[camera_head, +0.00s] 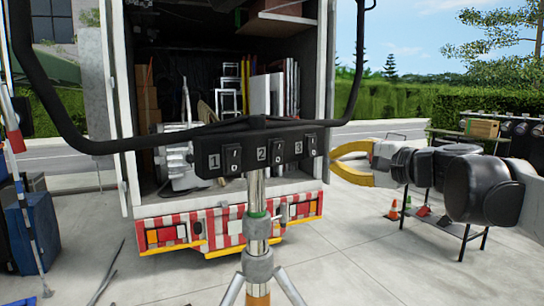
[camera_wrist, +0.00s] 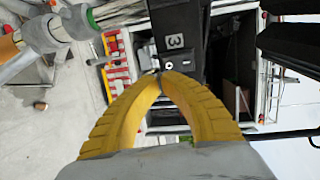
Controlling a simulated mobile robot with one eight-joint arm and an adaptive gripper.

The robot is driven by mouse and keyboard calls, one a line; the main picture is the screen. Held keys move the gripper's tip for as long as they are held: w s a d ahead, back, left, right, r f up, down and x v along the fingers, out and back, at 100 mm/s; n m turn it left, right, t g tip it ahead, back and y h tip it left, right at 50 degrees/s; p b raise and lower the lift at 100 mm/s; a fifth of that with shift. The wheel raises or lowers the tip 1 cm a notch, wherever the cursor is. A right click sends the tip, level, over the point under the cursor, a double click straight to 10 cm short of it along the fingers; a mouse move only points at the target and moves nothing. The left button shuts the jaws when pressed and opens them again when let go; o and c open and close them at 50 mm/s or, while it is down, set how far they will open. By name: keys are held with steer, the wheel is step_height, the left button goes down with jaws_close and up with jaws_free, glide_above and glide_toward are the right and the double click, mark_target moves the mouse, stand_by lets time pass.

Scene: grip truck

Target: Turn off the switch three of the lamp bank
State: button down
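The lamp bank is a black box (camera_head: 262,150) on a metal stand, with numbered labels 1, 2 and 3 and a rocker switch beside each. Switch three (camera_head: 311,145) is at the box's right end; its on or off position is too small to tell. My gripper (camera_head: 333,159) has yellow fingers just right of that end, with the tips together and nothing between them. In the wrist view the closed fingertips (camera_wrist: 160,75) are just below switch three (camera_wrist: 170,60) and its label. I cannot tell whether they touch the box.
The stand's pole (camera_head: 256,195) is under the box, and black curved bars (camera_head: 60,105) rise on both sides. An open truck (camera_head: 222,215) with loaded shelves is behind. A table (camera_head: 460,205) with gear and orange cones stands at right. Pavement is clear at front right.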

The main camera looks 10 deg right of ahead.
mark_target(310, 158)
steer(key=x, duration=0.4)
steer(key=shift+w+a+p, duration=0.1)
steer(key=shift+w+p, duration=0.05)
steer(key=shift+p, duration=0.2)
steer(key=shift+w+a, duration=0.1)
steer(key=shift+f, duration=0.1)
steer(key=shift+w+a+f, duration=0.1)
steer(key=shift+w+a, duration=0.15)
steer(key=shift+w, duration=0.15)
